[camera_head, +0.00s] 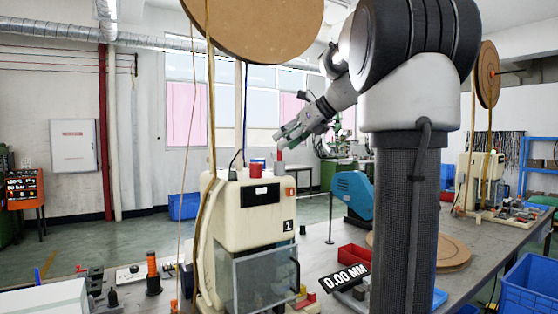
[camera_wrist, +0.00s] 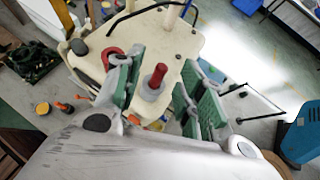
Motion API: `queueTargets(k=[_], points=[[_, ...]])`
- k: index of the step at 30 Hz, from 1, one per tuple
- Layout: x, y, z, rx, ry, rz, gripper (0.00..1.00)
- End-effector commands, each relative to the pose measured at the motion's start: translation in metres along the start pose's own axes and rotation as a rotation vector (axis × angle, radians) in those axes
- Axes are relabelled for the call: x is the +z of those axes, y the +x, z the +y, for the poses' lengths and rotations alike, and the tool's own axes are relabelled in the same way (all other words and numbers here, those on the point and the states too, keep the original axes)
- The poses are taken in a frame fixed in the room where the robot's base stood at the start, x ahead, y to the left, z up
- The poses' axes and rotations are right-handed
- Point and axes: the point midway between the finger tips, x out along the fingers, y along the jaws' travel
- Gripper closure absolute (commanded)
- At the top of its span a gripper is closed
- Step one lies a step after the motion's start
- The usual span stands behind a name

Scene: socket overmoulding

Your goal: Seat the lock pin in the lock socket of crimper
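The cream crimper (camera_head: 245,220), marked 1, stands on the bench in the head view; its top fills the middle of the wrist view (camera_wrist: 185,45). A red pin (camera_wrist: 157,76) stands upright in a grey collar (camera_wrist: 151,91) on that top, and also shows at the top's right in the head view (camera_head: 279,156). I cannot tell how deep it sits. My gripper (camera_head: 278,138) is just above the pin. In the wrist view its green-padded fingers (camera_wrist: 158,92) are spread, with clear gaps either side of the pin.
A red ring-shaped part (camera_wrist: 112,57) lies beside the pin on the crimper top. A red cylinder (camera_head: 256,171) stands there too. A clear guard (camera_head: 262,280) fronts the crimper. A blue machine (camera_head: 352,194) stands to the right. The space above the crimper's top is free around my gripper.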

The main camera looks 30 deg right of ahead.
Motion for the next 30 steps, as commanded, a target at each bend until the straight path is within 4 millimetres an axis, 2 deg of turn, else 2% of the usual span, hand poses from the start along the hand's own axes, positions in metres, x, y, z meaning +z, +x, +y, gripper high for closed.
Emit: queueTargets(k=[3,7,16,22,23,30], points=[[-0.005,0.021,-0.001,0.004,0.000,0.003,0.61],[-0.005,0.037,-0.001,0.003,-0.001,0.002,0.61],[-0.005,0.043,-0.002,-0.001,-0.002,0.001,0.61],[-0.005,0.042,-0.002,-0.001,-0.002,0.001,0.97],[-0.005,0.042,-0.002,-0.001,-0.002,0.001,1.00],[-0.005,0.042,-0.002,-0.001,-0.002,0.000,1.00]])
